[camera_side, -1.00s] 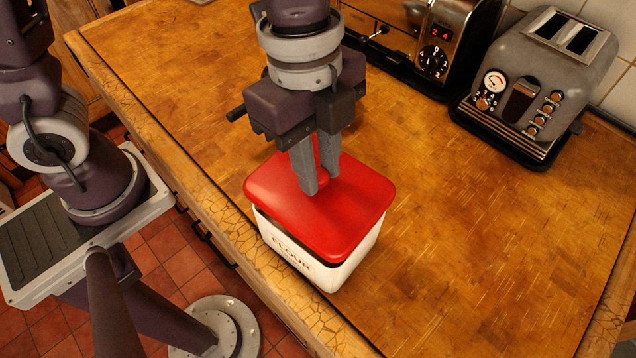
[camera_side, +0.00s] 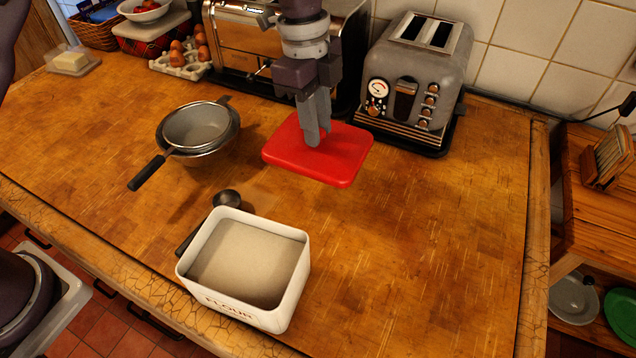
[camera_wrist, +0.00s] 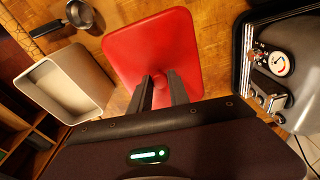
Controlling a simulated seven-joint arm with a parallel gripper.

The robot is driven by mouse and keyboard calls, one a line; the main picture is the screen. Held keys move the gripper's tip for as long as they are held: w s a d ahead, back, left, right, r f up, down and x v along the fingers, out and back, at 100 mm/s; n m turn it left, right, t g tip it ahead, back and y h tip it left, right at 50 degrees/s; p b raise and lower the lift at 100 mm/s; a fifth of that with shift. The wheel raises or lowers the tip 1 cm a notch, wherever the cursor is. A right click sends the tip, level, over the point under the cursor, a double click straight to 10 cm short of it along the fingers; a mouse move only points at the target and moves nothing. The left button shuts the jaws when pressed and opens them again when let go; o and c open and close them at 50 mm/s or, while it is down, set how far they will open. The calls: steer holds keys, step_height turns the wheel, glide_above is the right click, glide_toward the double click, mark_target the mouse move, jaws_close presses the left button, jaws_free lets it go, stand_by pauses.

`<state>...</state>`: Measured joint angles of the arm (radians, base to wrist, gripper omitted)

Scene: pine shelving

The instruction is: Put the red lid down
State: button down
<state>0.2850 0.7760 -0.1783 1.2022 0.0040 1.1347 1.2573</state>
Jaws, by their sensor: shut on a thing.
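The red lid (camera_side: 335,158) is flat and roughly level, over the wooden counter in front of the toaster. My gripper (camera_side: 318,138) points down and is shut on the lid's top, where the fingers hide the grip point. I cannot tell whether the lid touches the counter or hangs just above it. In the wrist view the lid (camera_wrist: 150,45) lies beyond my fingers (camera_wrist: 163,95).
A grey toaster (camera_side: 412,75) stands close behind and right of the lid. A steel appliance (camera_side: 240,50) stands at the back. A sieve on a bowl (camera_side: 200,128) is to the left, and a dark scoop (camera_side: 227,199) lies behind the tin. The counter's right side is clear.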

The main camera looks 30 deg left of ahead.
steer(key=f, duration=1)
steer(key=shift+w+a+f, duration=0.1)
steer(key=shift+w+f, duration=0.25)
steer(key=shift+f, duration=0.15)
steer(key=c, duration=1.2)
jaws_free()
steer(key=shift+c, duration=0.2)
